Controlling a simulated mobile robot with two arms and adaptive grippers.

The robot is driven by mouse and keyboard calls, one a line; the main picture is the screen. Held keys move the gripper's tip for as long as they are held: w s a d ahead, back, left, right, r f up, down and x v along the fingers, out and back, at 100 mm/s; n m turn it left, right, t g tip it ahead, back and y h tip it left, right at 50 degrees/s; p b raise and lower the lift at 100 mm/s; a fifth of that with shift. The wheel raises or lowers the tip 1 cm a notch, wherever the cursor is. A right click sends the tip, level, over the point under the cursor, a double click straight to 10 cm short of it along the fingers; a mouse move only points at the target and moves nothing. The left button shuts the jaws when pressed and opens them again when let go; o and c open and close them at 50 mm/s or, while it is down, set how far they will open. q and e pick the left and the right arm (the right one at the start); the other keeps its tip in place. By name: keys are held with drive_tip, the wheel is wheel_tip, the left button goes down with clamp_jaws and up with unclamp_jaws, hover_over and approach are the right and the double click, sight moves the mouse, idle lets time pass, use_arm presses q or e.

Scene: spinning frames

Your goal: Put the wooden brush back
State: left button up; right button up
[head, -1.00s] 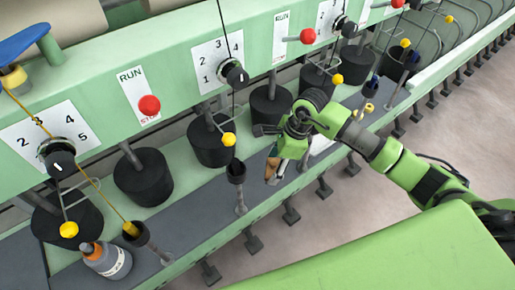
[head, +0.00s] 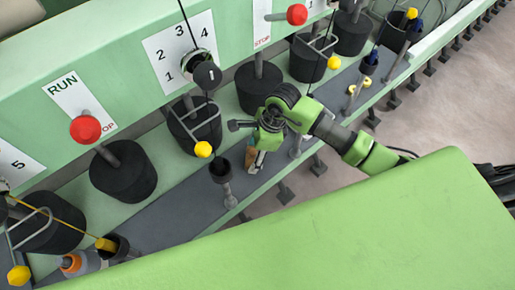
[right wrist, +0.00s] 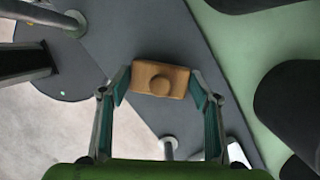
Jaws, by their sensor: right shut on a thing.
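The wooden brush (right wrist: 160,78) is a light brown block with a round knob, between the two fingers of my right gripper (right wrist: 160,90) in the right wrist view. The fingers are shut on its two ends. In the head view the right gripper (head: 257,150) points down over the grey rail, and a small brown part of the brush (head: 250,152) shows beside its fingers. I cannot tell whether the brush touches the rail. The left gripper is not in view.
The grey rail (head: 185,215) runs along the green machine. A black spindle cup (head: 220,168) stands just left of the gripper. Black weights (head: 123,170), yellow balls (head: 203,149) and red knobs (head: 85,129) line the machine.

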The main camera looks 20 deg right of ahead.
sight(254, 153)
drive_tip(key=shift+s, duration=0.1)
drive_tip(key=shift+s+a+r, duration=0.1)
drive_tip(key=shift+s+a, duration=0.05)
drive_tip(key=shift+s+a+f+b, duration=0.1)
drive_tip(key=shift+f+b, duration=0.1)
drive_tip(key=shift+b, duration=0.1)
drive_tip(key=o, duration=1.1)
drive_tip(key=shift+r, duration=0.15)
drive_tip(key=shift+r+p, duration=0.2)
drive_tip(key=shift+p, duration=0.2)
drive_tip(key=b+v, duration=0.1)
drive_tip(key=v, duration=0.5)
drive_tip(key=shift+r, duration=0.1)
drive_tip(key=shift+d+r, duration=0.25)
drive_tip(key=shift+r, duration=0.25)
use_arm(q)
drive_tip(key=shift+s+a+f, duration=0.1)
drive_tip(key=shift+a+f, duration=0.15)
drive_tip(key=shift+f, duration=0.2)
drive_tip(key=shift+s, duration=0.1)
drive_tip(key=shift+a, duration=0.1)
